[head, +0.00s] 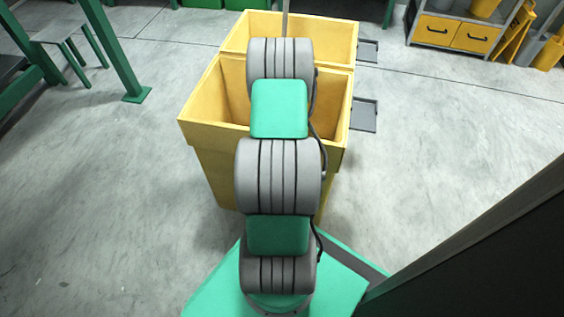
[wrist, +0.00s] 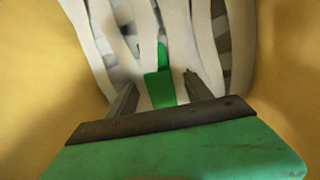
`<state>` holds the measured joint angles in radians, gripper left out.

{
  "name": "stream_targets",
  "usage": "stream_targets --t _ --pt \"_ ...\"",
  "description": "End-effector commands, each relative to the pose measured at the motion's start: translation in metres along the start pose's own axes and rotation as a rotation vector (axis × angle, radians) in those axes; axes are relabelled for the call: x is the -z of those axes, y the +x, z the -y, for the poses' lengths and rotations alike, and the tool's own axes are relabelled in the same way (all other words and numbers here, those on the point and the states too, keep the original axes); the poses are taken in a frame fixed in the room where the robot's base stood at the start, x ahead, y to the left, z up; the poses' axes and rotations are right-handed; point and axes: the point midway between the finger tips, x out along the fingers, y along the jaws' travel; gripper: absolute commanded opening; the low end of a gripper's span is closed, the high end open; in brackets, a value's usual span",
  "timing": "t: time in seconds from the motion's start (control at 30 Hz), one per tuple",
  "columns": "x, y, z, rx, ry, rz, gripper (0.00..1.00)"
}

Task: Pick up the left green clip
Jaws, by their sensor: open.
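A green clip (wrist: 160,88) shows in the wrist view, among pale webbing strips (wrist: 203,45) inside a yellow bin. My gripper (wrist: 162,82) is open, with one finger on each side of the clip's lower part. I cannot tell whether the fingers touch it. A smaller green piece (wrist: 162,55) shows just above the clip; I cannot tell whether it is part of the same clip. In the head view, my arm reaches over the yellow bin (head: 200,118), and my gripper and the clip are hidden.
Yellow bin walls (wrist: 35,80) stand close on both sides of my gripper. A second yellow compartment (head: 335,35) lies behind the first. A green post (head: 115,50) stands at left, and a dark panel (head: 480,250) at lower right.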

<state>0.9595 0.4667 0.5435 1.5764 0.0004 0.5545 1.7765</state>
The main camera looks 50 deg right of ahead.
Motion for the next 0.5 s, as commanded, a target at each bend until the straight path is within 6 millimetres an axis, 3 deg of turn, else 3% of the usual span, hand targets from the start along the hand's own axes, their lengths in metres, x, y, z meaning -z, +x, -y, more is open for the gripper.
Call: stream_targets --t 0.13,0.5 --pt "-0.0002 -0.0021 0.0003 0.001 -0.001 0.000 0.57" --pt "-0.0002 -0.0022 0.0000 0.000 -0.001 0.000 0.26"
